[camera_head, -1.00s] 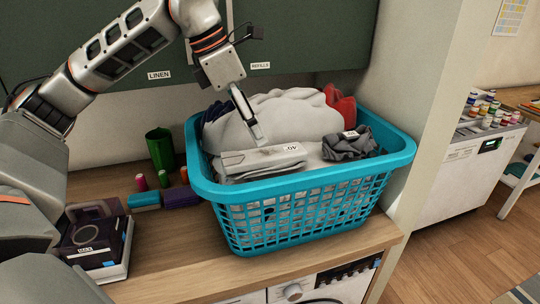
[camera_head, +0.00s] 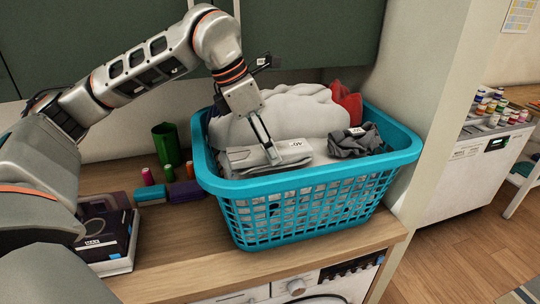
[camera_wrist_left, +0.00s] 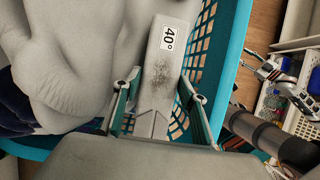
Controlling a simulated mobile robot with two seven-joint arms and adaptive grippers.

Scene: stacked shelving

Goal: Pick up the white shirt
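A folded off-white garment (camera_head: 242,160) with a "40°" label and a dark smudge lies at the front left inside the blue basket (camera_head: 300,215). It also shows in the left wrist view (camera_wrist_left: 160,75). A large rumpled white cloth (camera_head: 290,112) is heaped behind it; I cannot tell which one is the shirt. My left gripper (camera_head: 264,148) points down at the folded garment. In the left wrist view its fingers (camera_wrist_left: 158,88) are apart, one on each side of the garment. Contact is unclear. A gripper-like shape (camera_wrist_left: 272,72), perhaps my right gripper, is at the right there.
A dark grey cloth (camera_head: 355,140) and a red cloth (camera_head: 346,100) share the basket. A green cup (camera_head: 166,146), thread spools and a dark box (camera_head: 104,232) stand left of it. Cabinets (camera_head: 300,35) hang behind, and a wall (camera_head: 425,100) rises at the right.

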